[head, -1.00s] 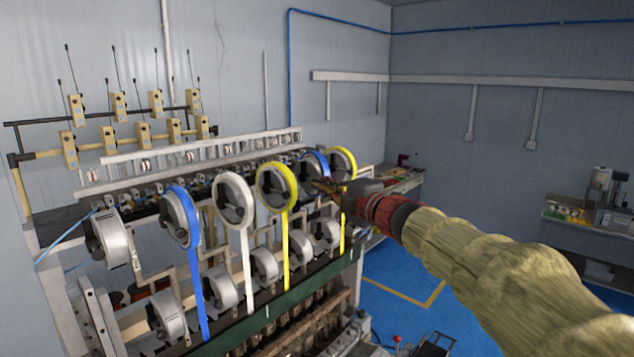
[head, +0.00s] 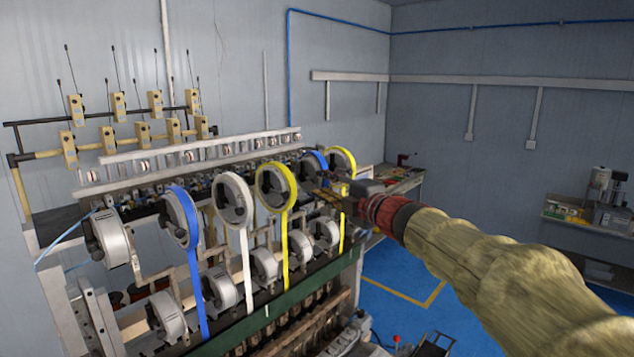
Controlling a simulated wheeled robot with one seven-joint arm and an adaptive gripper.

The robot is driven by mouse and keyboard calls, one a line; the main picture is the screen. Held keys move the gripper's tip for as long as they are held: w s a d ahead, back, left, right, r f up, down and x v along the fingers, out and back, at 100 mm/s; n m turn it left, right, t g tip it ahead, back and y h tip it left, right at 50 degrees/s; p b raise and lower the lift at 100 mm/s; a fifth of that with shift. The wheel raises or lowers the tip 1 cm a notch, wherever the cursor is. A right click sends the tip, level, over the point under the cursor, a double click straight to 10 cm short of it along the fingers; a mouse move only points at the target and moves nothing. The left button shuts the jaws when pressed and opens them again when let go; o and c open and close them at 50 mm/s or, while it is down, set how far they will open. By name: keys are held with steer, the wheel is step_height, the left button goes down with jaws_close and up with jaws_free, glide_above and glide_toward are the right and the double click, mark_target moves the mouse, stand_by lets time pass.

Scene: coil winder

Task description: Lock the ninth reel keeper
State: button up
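The coil winder carries an upper row of reels: a grey-white one (head: 112,243), a blue one (head: 180,218), a white one (head: 233,199), a yellow one (head: 276,184), a second blue one (head: 314,162) and a second yellow one (head: 341,159). A lower row holds several grey reels, such as the one at the near end (head: 168,313). My gripper (head: 322,196) is at the far right end of the upper row, in front of the second blue reel. Its fingers are small and dark here; their opening and any contact with a keeper cannot be made out. The keepers are too small to tell apart.
A green rail (head: 275,309) runs along the machine's front below the lower reels. Tan tensioner blocks (head: 76,108) with thin rods stand behind on the left. A workbench (head: 407,182) stands beyond my gripper. Blue floor (head: 385,310) is open to the right.

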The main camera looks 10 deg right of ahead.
steer(key=shift+s, duration=0.1)
stand_by(0.3)
steer(key=v, duration=0.7)
stand_by(0.5)
steer(key=shift+a, duration=0.1)
